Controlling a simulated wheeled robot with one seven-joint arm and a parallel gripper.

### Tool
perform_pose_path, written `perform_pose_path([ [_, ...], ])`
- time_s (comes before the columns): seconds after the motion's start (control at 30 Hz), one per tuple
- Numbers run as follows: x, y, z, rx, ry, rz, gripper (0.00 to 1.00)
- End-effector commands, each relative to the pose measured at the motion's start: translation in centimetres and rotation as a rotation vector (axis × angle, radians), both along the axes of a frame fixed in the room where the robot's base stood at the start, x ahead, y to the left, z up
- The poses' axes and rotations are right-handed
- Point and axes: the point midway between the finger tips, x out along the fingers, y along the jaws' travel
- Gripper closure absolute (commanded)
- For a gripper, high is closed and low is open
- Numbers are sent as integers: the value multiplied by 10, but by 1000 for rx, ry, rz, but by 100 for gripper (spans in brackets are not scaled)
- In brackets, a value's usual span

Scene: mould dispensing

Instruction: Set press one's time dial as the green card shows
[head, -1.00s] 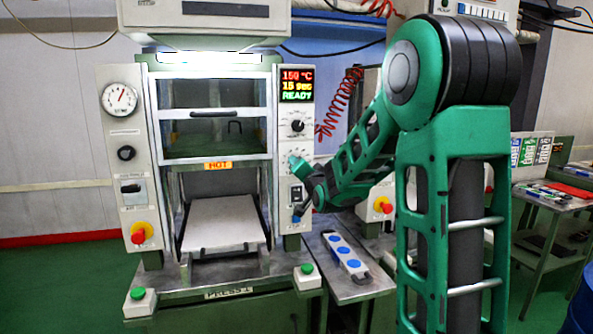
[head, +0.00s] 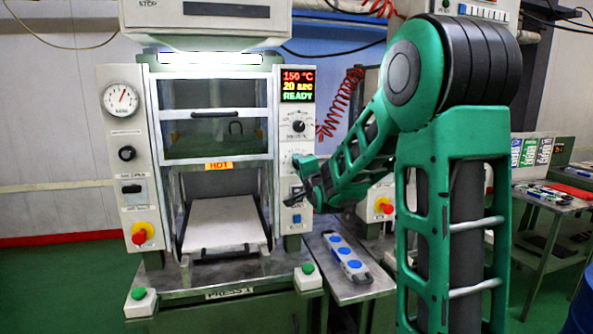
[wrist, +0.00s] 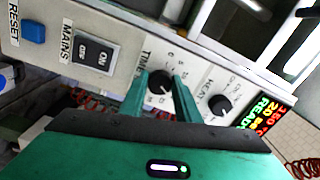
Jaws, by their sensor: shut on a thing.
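Near the time dial on the panel are the mains switch (wrist: 96,54) and the blue reset button (wrist: 34,32). A strip with blue round pads (head: 343,257) lies on the side table. A red coiled hose (head: 340,105) hangs behind my arm.

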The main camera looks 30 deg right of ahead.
Motion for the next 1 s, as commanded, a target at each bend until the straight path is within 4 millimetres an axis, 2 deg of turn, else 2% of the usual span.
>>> perform_pose_path([
  [0.03,-1,1,-5,5,11,1,93],
  [0.3,-1,1,-6,4,12,1,93],
  [0.33,-1,1,-6,4,12,1,66],
  [0.4,-1,1,-5,4,11,0,52],
  [0.77,-4,1,-2,1,5,0,52],
  [0.87,-14,4,-2,1,5,0,52],
  [1.0,-37,11,-3,1,4,-1,52],
])
